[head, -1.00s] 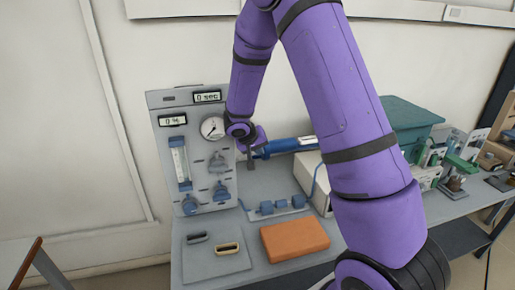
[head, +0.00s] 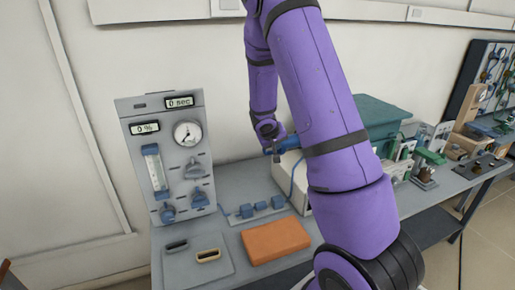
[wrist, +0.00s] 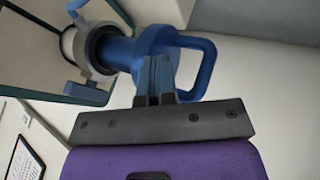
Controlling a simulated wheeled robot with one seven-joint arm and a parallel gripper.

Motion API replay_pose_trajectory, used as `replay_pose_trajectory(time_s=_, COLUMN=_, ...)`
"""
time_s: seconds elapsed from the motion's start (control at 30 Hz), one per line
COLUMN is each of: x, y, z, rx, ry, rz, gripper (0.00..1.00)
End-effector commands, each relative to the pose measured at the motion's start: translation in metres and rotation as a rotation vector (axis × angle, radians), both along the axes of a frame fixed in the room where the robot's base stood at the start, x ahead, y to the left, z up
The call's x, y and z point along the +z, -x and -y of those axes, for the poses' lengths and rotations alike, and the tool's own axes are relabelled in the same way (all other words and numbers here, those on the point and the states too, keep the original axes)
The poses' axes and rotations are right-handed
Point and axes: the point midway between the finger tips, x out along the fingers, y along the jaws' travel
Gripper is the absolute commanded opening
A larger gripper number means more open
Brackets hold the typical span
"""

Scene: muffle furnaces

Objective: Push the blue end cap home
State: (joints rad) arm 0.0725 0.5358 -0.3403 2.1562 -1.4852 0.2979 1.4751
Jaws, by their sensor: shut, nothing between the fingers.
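The blue end cap (wrist: 150,45) has a round flange and a loop handle (wrist: 208,62) in the wrist view. It sits at a grey ring (wrist: 82,45) on the end of a pale tube; I cannot tell how deep it is seated. In the head view the cap (head: 288,144) is small and partly hidden by my arm. My gripper (wrist: 154,78) is shut and empty, its fingertips close against the cap's body beside the handle; contact cannot be told. My gripper (head: 273,148) also shows in the head view, at the cap's left end.
A grey control panel (head: 180,110) with gauge and knobs stands at left. An orange block (head: 276,240), a grey plate (head: 190,265) and blue blocks (head: 262,206) lie on the bench. A white box (head: 285,175) and a green box (head: 385,115) stand right.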

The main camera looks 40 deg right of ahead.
Motion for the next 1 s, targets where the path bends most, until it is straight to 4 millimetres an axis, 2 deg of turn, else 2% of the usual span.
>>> replay_pose_trajectory(time_s=0.03, x=0.000, y=0.004, z=0.013, rx=-0.005, ry=0.001, rz=0.000, gripper=0.00)
replay_pose_trajectory(time_s=0.2, x=0.000, y=0.013, z=0.046, rx=-0.003, ry=0.002, rz=0.000, gripper=0.00)
replay_pose_trajectory(time_s=0.4, x=0.000, y=0.020, z=0.070, rx=-0.003, ry=0.001, rz=0.000, gripper=0.00)
replay_pose_trajectory(time_s=0.6, x=0.000, y=0.023, z=0.080, rx=0.000, ry=0.001, rz=0.000, gripper=0.00)
replay_pose_trajectory(time_s=1.0, x=0.001, y=0.024, z=0.084, rx=-0.005, ry=0.004, rz=-0.001, gripper=0.00)
